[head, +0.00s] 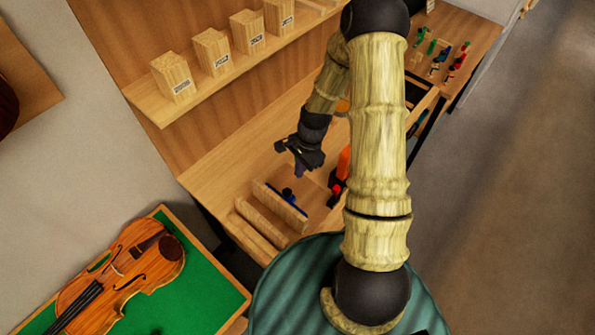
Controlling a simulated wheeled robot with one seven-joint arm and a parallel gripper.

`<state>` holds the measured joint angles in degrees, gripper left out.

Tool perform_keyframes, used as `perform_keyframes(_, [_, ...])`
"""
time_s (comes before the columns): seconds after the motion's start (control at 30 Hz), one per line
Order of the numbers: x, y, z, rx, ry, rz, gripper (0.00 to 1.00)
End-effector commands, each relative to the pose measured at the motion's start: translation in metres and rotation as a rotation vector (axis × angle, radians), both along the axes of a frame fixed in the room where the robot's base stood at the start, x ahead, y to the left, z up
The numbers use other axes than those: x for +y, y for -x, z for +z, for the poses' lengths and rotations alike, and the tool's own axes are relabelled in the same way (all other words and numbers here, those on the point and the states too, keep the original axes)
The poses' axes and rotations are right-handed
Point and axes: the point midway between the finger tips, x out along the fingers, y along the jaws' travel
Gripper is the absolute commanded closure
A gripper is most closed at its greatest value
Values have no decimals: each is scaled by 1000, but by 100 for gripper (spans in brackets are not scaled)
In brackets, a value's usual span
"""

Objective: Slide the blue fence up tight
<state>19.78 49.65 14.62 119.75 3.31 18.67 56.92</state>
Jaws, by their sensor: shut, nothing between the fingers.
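The blue fence (290,196) shows as a thin dark blue strip on the wooden bench (240,160), with a dark knob-like part near its middle. It runs along the far side of a long pale wooden block (281,207), close against it as far as I can see; any small gap is too fine to tell. My gripper (299,172) is shut and empty, pointing down just beyond the fence, above or near the bench top. Whether its fingertips touch anything is unclear.
More pale wooden strips (258,225) lie nearer the bench's front edge. An orange and black tool (342,172) stands just right of the fence. A shelf (190,105) with several wooden blocks is behind. A violin (120,265) lies on green cloth at lower left.

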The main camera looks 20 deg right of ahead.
Motion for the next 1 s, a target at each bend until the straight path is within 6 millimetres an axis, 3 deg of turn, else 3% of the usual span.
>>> perform_keyframes(0.03, [-2, -1, 13, -1, 1, -1, 100])
perform_keyframes(0.2, [-5, -2, 27, -2, 0, 2, 100])
perform_keyframes(0.7, [-6, -2, 30, -7, 5, 19, 100])
perform_keyframes(0.87, [-3, 2, 45, -54, 35, 135, 100])
perform_keyframes(1.0, [-1, 12, 71, -125, 82, 326, 100])
